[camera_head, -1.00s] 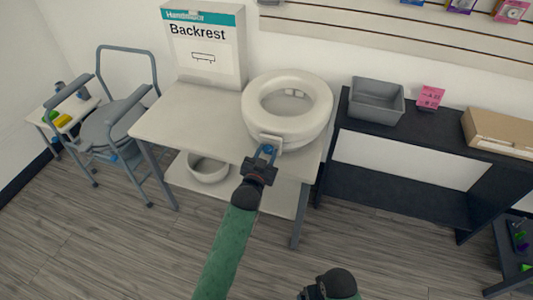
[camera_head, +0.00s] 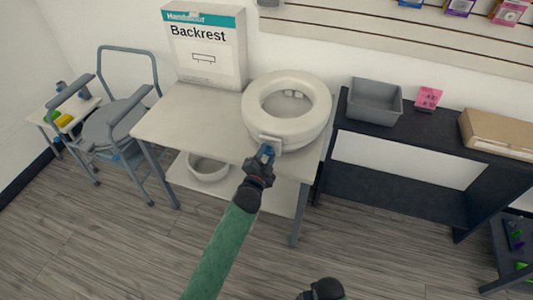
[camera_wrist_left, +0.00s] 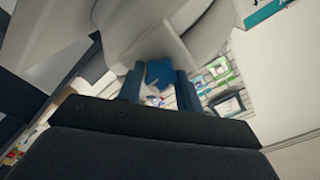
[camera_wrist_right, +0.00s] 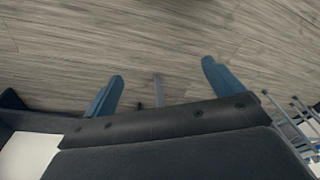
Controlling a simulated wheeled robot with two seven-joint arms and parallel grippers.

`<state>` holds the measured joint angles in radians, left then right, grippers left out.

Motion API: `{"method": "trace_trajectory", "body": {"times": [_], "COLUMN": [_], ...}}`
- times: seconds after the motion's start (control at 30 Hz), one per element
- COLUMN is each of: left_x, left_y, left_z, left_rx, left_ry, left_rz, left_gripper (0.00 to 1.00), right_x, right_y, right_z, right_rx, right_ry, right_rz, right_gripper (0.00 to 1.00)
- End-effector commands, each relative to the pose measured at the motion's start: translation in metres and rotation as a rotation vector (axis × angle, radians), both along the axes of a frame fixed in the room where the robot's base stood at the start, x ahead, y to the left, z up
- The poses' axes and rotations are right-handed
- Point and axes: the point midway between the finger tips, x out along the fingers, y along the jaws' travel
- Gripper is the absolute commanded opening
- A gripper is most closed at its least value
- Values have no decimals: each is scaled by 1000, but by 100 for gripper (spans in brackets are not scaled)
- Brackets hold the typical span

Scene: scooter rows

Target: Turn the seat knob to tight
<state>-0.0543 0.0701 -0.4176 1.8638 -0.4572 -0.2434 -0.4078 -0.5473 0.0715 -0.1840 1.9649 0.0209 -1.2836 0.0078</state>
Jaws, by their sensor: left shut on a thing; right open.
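The white raised toilet seat (camera_head: 306,120) stands on the light table, its front bracket (camera_head: 270,141) at the table's front edge. The blue seat knob (camera_wrist_left: 159,73) sits under the seat, between the fingers of my left gripper (camera_wrist_left: 160,88). In the head view the left gripper (camera_head: 265,157) reaches the bracket, and its fingers mostly hide the knob. The left gripper is shut on the knob and looks rolled. My right gripper (camera_wrist_right: 160,88) is open and empty, pointing at the wooden floor. Any tight marking is too small to read.
The table (camera_head: 180,122) also bears a Backrest box (camera_head: 205,45). A white bowl (camera_head: 208,168) sits on its lower shelf. A commode chair (camera_head: 110,125) is at left. A black shelf (camera_head: 400,190) with a grey bin (camera_head: 375,100) is at right. The floor in front is clear.

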Motion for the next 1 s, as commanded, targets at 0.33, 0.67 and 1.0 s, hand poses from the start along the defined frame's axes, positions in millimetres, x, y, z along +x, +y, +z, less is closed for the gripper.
{"method": "trace_trajectory", "body": {"times": [0.33,0.67,1.0], "left_x": [0,0,0], "left_y": [0,0,0], "left_z": [0,0,-1], "left_rx": [316,613,887], "left_ry": [-102,-198,-288], "left_rz": [-1,0,0], "left_gripper": [13,13,13], "right_x": [-5,-9,-12], "right_y": [-2,-3,-9], "right_z": [-22,-41,-65], "right_rx": [-3,-4,-12], "right_ry": [2,3,-3], "right_rz": [0,-2,-1], "right_gripper": [93,93,93]}}
